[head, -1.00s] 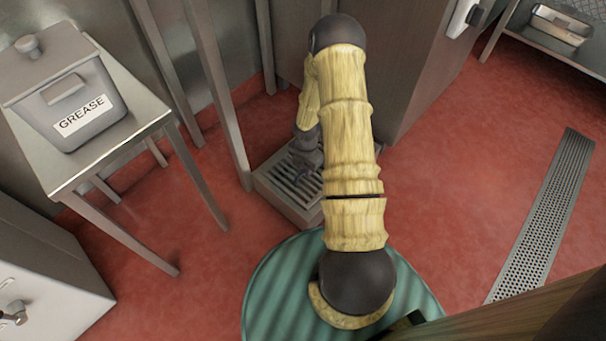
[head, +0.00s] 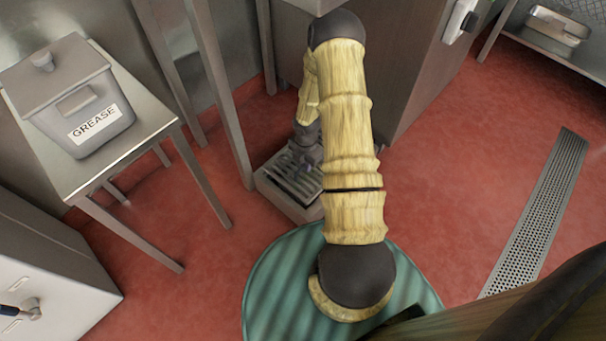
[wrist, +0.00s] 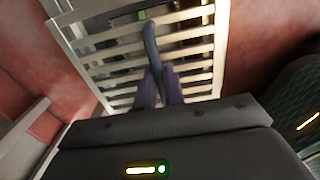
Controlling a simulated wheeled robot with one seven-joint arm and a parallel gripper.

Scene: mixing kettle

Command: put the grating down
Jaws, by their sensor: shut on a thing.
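The grating (wrist: 200,48) is a pale metal frame with several parallel slats; it fills the upper part of the wrist view. A dark bar (wrist: 150,42) stands over its slats, and my gripper (wrist: 158,78) is shut on it. In the head view the grating (head: 290,182) lies at the top of a low metal box (head: 287,207) on the floor. My gripper (head: 304,158) is over its far side, partly hidden by my arm. I cannot tell whether the grating rests fully on the box.
A metal table (head: 150,125) with a lidded grease bin (head: 75,100) stands at the left. A metal post (head: 225,95) rises just left of the box. A tall steel cabinet (head: 425,75) is behind right. Red floor is open at right, around a perforated drain strip (head: 540,215).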

